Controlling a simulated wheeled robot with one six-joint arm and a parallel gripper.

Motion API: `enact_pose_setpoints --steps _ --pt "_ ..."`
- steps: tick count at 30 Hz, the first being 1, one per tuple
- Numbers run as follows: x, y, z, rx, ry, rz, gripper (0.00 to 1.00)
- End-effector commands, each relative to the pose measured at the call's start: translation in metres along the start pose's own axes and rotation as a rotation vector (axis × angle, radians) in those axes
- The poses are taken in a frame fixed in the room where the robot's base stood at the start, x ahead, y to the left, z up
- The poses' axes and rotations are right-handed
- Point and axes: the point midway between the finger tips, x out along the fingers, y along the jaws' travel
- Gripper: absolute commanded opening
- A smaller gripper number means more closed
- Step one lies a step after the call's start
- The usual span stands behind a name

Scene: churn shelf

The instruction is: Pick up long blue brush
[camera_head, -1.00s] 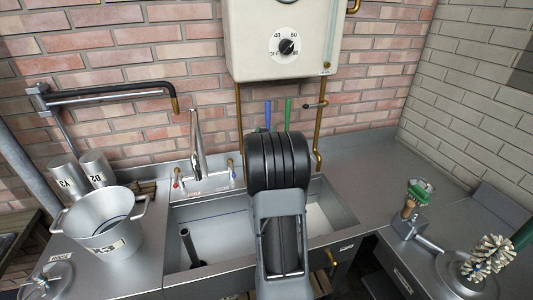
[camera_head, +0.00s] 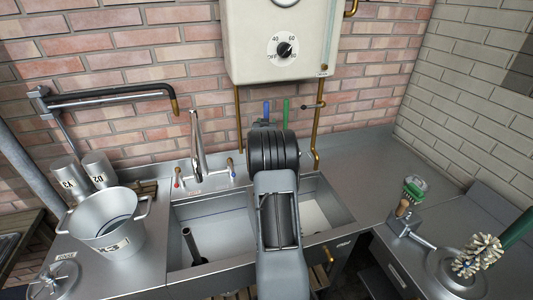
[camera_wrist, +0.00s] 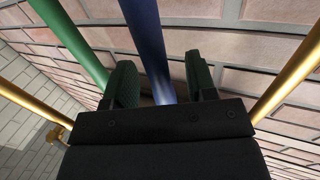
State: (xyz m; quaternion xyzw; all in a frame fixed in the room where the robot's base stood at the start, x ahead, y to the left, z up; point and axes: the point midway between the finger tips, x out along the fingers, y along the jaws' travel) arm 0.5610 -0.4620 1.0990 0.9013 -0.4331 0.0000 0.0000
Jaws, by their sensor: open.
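The long blue brush shows as a straight blue handle (camera_head: 266,109) against the brick wall, below the white heater box; its lower part is hidden behind my arm. In the wrist view the blue handle (camera_wrist: 150,45) runs down between the two dark green finger pads of my gripper (camera_wrist: 160,82). The gripper is open, with a gap beside the handle on each side, wider on the left pad's side at the top. The brush head is not visible. In the head view my wrist hides most of the gripper.
A green handle (camera_head: 286,109) stands just right of the blue one; it also shows in the wrist view (camera_wrist: 72,42). Brass pipes (camera_head: 318,130) run down both sides. Below are the sink (camera_head: 335,212), a tap (camera_head: 197,150) and a metal pot (camera_head: 107,222).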

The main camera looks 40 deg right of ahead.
Motion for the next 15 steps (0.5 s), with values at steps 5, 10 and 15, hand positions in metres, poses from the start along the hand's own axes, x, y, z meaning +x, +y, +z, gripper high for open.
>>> enact_pose_setpoints --steps 5,10,15 --pt "-0.0003 -0.0001 0.0003 0.000 0.000 0.000 0.48" --pt "-0.0004 -0.0002 0.0003 0.000 0.000 0.000 0.31" --pt "-0.0004 -0.0002 0.0003 0.000 0.000 0.000 0.15"
